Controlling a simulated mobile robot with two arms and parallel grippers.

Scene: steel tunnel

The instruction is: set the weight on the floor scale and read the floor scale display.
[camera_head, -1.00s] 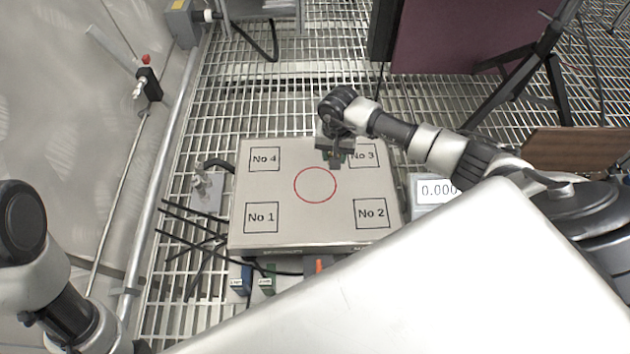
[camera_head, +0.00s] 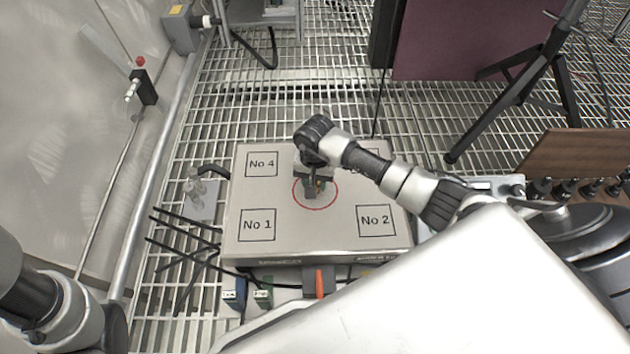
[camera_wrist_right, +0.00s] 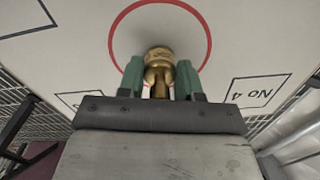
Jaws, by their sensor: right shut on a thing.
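The floor scale's pale square plate (camera_head: 290,232) lies on the grating, with a red circle at its middle and numbered corner squares. My right gripper (camera_head: 314,190) is over the circle, its fingers pointing down. In the right wrist view, its green fingers (camera_wrist_right: 159,72) are shut on the brass weight (camera_wrist_right: 159,56), which appears within the red circle. I cannot tell whether the weight touches the plate. In the head view, the weight is mostly hidden by the gripper. The scale display (camera_head: 484,187) is largely covered by my right arm, and its digits are not readable. My left gripper is out of view.
Small blue and green blocks (camera_head: 263,297) and an orange-marked piece (camera_head: 320,283) sit at the plate's front edge. A black tripod stand (camera_head: 520,90) and a wooden board (camera_head: 580,155) stand at right.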

